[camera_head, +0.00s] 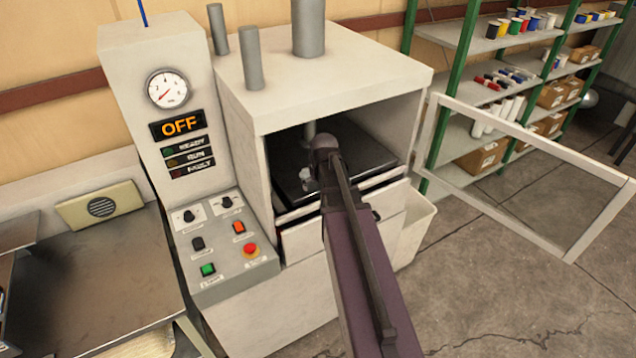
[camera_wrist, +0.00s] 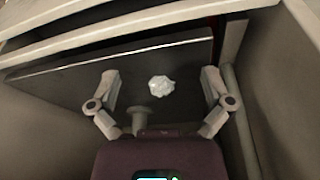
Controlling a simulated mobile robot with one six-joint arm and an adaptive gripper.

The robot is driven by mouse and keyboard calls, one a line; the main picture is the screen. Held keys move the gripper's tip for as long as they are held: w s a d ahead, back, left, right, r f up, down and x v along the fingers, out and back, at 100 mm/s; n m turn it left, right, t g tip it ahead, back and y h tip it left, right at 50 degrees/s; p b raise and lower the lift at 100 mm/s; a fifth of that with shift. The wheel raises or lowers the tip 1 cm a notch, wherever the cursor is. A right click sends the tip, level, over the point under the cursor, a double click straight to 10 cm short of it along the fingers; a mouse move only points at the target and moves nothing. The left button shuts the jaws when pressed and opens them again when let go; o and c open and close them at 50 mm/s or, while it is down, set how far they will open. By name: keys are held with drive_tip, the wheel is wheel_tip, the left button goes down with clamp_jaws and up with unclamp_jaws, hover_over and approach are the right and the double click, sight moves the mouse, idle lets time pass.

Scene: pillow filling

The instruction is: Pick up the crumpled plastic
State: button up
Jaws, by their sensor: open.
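The crumpled plastic (camera_wrist: 161,87) is a small whitish lump on the dark plate (camera_wrist: 60,92) inside the machine. In the wrist view it lies between and a little beyond the tips of my gripper (camera_wrist: 160,82), which is open with nothing between its fingers. In the head view my arm reaches into the machine's chamber, over the dark plate (camera_head: 350,150). A small pale shape (camera_head: 306,178) shows beside my arm there; I cannot tell whether it is the plastic or part of my gripper. My arm hides most of the gripper in that view.
The chamber's walls and top of the white machine (camera_head: 330,75) surround my gripper closely. Its framed door (camera_head: 500,205) stands open to the right. A control panel (camera_head: 222,245) is at the left, below a display reading OFF (camera_head: 180,125). Shelves (camera_head: 480,60) stand behind at the right.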

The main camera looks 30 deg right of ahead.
sight(306, 169)
drive_tip(key=shift+w+d, duration=0.15)
idle(0.3)
drive_tip(key=w, duration=0.4)
drive_tip(key=w+d, duration=0.1)
drive_tip(key=w, duration=0.3)
drive_tip(key=w+d, duration=0.1)
drive_tip(key=w, duration=0.3)
drive_tip(key=shift+f+b, duration=0.4)
drive_tip(key=shift+b+x, duration=2.05)
drive_tip(key=shift+s, duration=0.1)
drive_tip(key=c, duration=1.1)
